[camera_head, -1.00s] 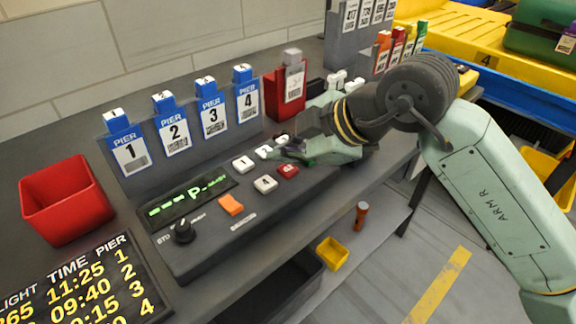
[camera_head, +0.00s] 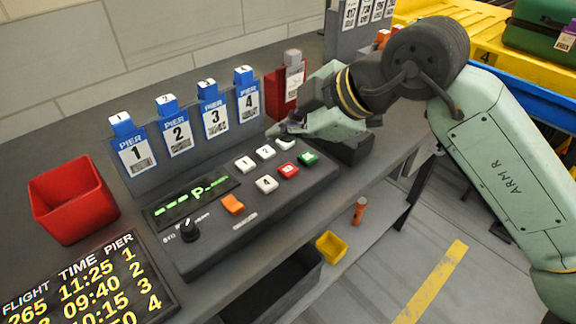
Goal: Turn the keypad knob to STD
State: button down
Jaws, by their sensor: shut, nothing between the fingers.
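The black keypad knob (camera_head: 189,229) sits at the left end of the dark keypad (camera_head: 262,214), with a STD label to its left. Its white pointer mark points up, slightly right, away from the STD label. The green display (camera_head: 192,201) above it shows dashes and a P. My gripper (camera_head: 272,131) is shut and empty. It is above the far right part of the keypad, pointing left, well apart from the knob. The finger tips are small in this view.
Several white, red, green and orange buttons (camera_head: 233,204) lie between knob and gripper. Blue pier tags (camera_head: 130,146) stand behind the keypad. A red bin (camera_head: 71,200) is at left, a flight board (camera_head: 84,287) at front left. The space above the knob is clear.

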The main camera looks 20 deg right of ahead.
aim_at(190, 233)
jog(key=k+l, duration=0.8)
jog(key=k, duration=0.05)
